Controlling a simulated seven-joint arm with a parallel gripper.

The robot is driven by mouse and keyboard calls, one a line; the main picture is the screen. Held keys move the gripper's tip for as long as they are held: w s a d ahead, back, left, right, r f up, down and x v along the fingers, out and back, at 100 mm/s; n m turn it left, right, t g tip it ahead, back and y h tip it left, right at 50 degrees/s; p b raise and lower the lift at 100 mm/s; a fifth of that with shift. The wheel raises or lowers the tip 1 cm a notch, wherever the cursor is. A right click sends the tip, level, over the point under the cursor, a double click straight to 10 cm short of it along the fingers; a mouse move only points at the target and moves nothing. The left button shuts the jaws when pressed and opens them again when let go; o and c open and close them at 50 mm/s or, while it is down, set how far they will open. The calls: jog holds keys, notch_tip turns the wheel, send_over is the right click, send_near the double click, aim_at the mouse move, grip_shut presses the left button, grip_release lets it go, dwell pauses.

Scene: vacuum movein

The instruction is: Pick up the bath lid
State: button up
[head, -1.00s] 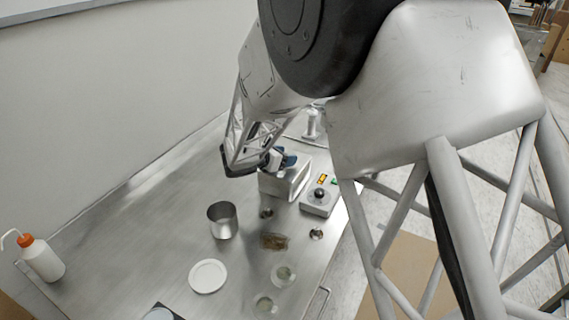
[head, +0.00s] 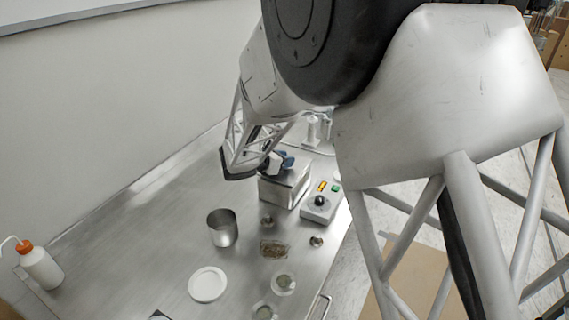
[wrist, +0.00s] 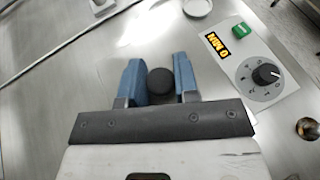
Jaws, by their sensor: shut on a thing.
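The bath is a metal box (head: 278,192) on the steel bench, below my gripper in the head view. The bath lid's round black knob (wrist: 161,81) shows between the blue fingers in the wrist view. My gripper (wrist: 160,80) is shut on this knob, one finger on each side. In the head view my gripper (head: 279,162) is over the top of the bath. The lid's plate is hard to make out against the shiny metal, so I cannot tell whether it rests on the bath or is raised.
A control box (head: 318,208) with a black dial (wrist: 265,74) and green button (wrist: 239,31) stands right of the bath. A metal beaker (head: 223,228), white dish (head: 207,284) and wash bottle (head: 40,267) stand on the bench (head: 130,240). The bench's left-middle area is clear.

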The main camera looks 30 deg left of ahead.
notch_tip(320, 180, up, 2)
jog(key=shift+r, duration=0.2)
jog(key=s+d+r, duration=0.1)
jog(key=s+d, duration=0.9)
jog(key=s, duration=0.2)
jog(key=shift+s+r, duration=0.15)
jog(key=shift+d, duration=0.1)
dwell(0.4)
